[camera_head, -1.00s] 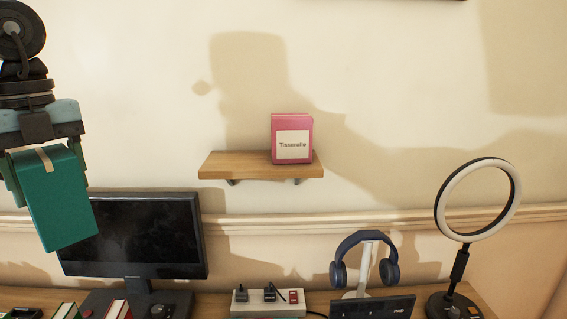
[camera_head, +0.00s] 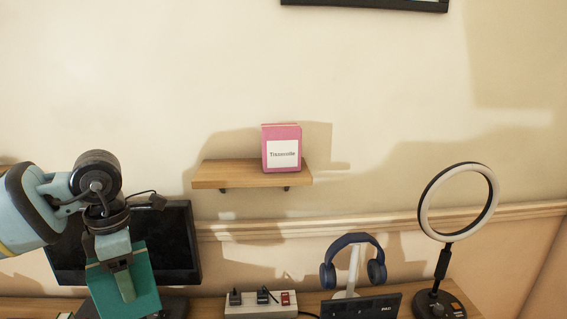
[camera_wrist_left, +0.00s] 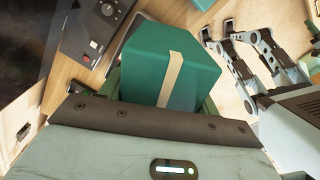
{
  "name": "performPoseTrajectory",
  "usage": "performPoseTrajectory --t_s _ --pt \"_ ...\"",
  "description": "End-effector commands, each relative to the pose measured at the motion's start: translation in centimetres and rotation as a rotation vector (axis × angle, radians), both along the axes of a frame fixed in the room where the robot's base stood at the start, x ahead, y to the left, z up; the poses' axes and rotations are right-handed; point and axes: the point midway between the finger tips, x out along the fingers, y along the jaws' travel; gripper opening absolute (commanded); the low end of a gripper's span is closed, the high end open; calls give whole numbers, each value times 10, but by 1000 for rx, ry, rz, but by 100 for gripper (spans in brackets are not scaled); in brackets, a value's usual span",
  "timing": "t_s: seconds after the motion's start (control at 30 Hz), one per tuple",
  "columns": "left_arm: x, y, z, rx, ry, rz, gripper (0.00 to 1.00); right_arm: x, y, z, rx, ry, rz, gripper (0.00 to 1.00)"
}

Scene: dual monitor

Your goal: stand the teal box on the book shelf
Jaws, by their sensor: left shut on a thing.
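My left gripper (camera_head: 122,270) is shut on the teal box (camera_head: 143,287), low at the left in the head view, in front of the monitor. In the left wrist view the teal box (camera_wrist_left: 160,52), with a tan strip down it, sits between the fingers of the gripper (camera_wrist_left: 163,98). The wooden book shelf (camera_head: 225,174) is on the wall, above and to the right of the box. A pink box (camera_head: 282,157) with a white label stands upright toward the right end of the shelf; the left part is bare. My right gripper does not show in the head view.
A dark monitor (camera_head: 180,235) stands behind my left arm. A power strip (camera_head: 250,309), blue headphones on a stand (camera_head: 354,270) and a ring light (camera_head: 426,205) line the desk below and right of the shelf. The wall around the shelf is clear.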

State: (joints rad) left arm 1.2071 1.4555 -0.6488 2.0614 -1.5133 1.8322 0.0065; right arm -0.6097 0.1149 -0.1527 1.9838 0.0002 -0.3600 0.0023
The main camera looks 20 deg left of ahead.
Motion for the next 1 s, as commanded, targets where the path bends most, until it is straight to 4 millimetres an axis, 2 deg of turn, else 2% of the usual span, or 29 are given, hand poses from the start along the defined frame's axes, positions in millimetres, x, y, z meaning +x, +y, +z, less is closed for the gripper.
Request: performPoseTrajectory --t_s 0.2,0.5,1.0 --pt "18 -41 -20 -2 -5 -472 34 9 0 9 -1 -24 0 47" --pt "39 -100 -38 1 -5 -1121 34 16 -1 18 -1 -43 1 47" --pt "57 -196 -45 6 -2 -2161 34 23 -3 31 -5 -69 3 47"
